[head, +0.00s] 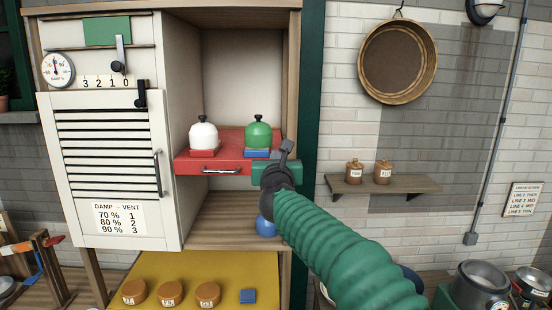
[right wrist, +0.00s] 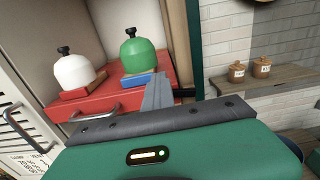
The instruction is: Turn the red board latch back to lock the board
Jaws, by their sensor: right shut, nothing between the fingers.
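The red board (head: 228,160) sticks out of the open cabinet bay like a shallow drawer, with a silver handle (head: 221,171) on its front. It also shows in the right wrist view (right wrist: 105,98). A white bell-shaped weight (head: 203,136) stands on a red block and a green one (head: 258,134) on a blue block, both on the board. My right gripper (head: 286,148) is at the board's right end, fingers shut and empty; its fingers also show in the right wrist view (right wrist: 158,92). I cannot make out the board's latch; my gripper covers that end. My left gripper is out of view.
A white vented door (head: 110,160) with a dark catch (head: 141,94) stands left of the bay. A blue ball (head: 265,226) is below the board, partly behind my arm. A yellow surface (head: 180,272) lower down holds several round wooden pieces. A wall shelf (head: 380,187) is at right.

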